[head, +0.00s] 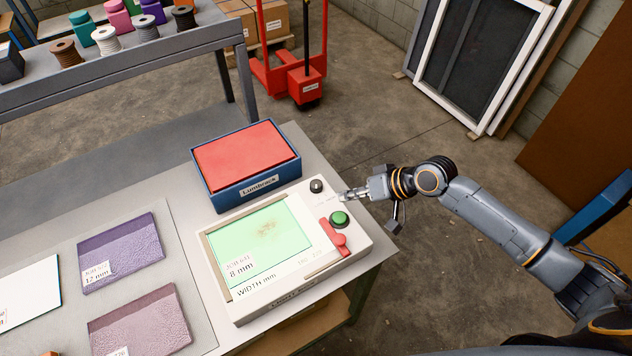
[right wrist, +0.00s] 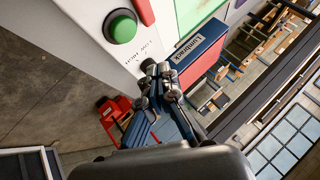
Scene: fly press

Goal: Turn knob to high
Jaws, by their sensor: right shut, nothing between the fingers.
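The black knob (head: 317,186) sits at the upper right corner of the cream press panel (head: 365,240). My right gripper (head: 343,196) is shut and empty, reaching in from the right, with its tips just right of the knob in the head view. In the right wrist view the knob (right wrist: 147,65) is partly hidden behind the shut fingertips (right wrist: 160,69). My left gripper is not in view.
A green button (head: 339,218) and a red lever (head: 334,237) are close to the gripper on the panel. A blue box with a red top (head: 247,160) stands behind the panel. Purple and mauve sheets (head: 121,252) lie left. Open floor is to the right.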

